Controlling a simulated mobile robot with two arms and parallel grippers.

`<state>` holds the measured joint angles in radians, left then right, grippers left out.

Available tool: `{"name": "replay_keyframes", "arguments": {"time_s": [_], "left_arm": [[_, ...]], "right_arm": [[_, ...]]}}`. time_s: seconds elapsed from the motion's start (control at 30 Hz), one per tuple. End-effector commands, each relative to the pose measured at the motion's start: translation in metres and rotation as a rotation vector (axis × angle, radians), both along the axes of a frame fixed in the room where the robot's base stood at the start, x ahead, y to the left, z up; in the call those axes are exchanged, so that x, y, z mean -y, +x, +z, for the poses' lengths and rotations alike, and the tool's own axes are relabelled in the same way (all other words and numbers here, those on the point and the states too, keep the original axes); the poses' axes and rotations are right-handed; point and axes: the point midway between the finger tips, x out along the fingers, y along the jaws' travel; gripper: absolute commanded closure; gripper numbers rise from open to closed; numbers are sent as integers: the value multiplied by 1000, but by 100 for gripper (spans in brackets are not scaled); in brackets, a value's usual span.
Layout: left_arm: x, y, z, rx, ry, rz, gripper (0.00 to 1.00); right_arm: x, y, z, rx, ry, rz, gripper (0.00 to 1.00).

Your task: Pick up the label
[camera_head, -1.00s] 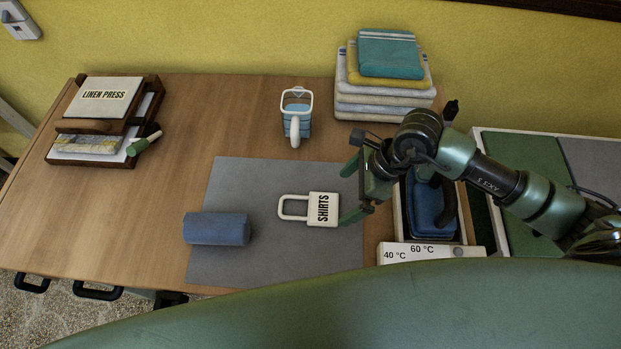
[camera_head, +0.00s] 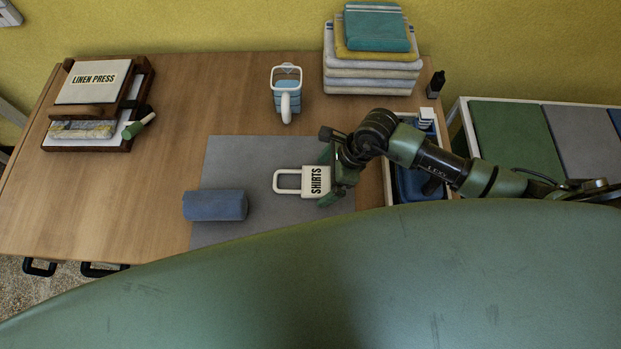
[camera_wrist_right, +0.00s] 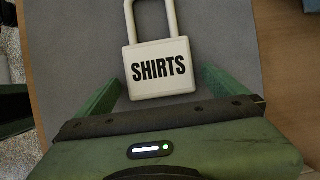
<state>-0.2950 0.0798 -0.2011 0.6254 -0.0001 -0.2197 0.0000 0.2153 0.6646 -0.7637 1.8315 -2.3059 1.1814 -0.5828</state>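The label (camera_head: 316,182) is a cream, padlock-shaped tag with a loop and the word SHIRTS. It lies on the grey mat (camera_head: 240,160), loop pointing left in the head view. My right gripper (camera_head: 328,178) is at the label's right end with its green fingers apart. In the right wrist view the label (camera_wrist_right: 160,68) lies between the two open fingertips (camera_wrist_right: 164,78), with a gap visible on each side. The label's loop points away from the gripper. My left gripper is not in view.
A blue roll (camera_head: 215,205) lies on the mat left of the label. A jug (camera_head: 287,95), folded towels (camera_head: 372,75) and a LINEN PRESS tray (camera_head: 140,92) stand farther back. A box with blue contents (camera_head: 410,185) is close right, under my right arm.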

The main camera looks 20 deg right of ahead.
Motion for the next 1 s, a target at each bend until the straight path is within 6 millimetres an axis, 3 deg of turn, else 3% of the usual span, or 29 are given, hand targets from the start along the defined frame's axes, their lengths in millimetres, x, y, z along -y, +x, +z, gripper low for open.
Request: {"name": "replay_keyframes", "arguments": {"time_s": [0.03, 0.2, 0.47, 0.67, 0.87, 1.0], "left_arm": [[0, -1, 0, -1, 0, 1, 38], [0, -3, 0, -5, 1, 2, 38], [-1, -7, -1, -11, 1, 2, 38], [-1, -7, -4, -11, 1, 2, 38], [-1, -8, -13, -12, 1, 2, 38], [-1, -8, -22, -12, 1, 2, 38]], "right_arm": [[0, 0, 0, 0, 0, 0, 11], [0, 0, 0, 0, 0, 0, 58], [0, 0, 1, 1, 1, 0, 58], [0, 2, 12, 3, 0, 0, 58], [0, 2, 48, 8, 1, 2, 58], [0, 2, 86, 11, 0, 3, 58]]}}
